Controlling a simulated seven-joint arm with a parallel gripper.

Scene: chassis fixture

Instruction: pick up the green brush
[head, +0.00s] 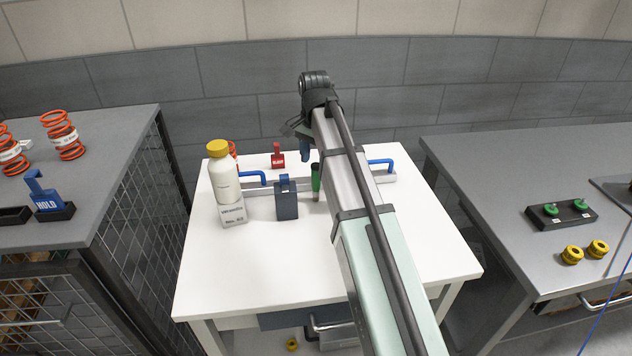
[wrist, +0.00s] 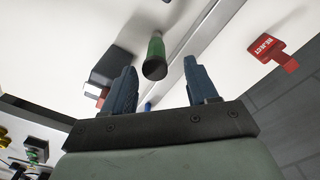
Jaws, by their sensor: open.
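The green brush (head: 316,178) stands upright on the white table, right of the dark block and partly beside my arm. In the wrist view the brush (wrist: 156,47) shows its green body and a dark round end toward the camera. My gripper (head: 304,148) hangs above the back part of the table, close to the brush. In the wrist view my gripper (wrist: 160,66) has its two blue fingers apart, with nothing held between them. The brush appears in line with the gap, beyond the fingertips; the exact distance cannot be told.
A dark block (head: 287,205) with a blue tab stands just left of the brush. A metal rail (head: 262,187) with blue handles runs behind. A yellow-capped white bottle (head: 224,178) stands further left, and a red tag (head: 277,158) behind. The table's front (head: 270,270) is clear.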

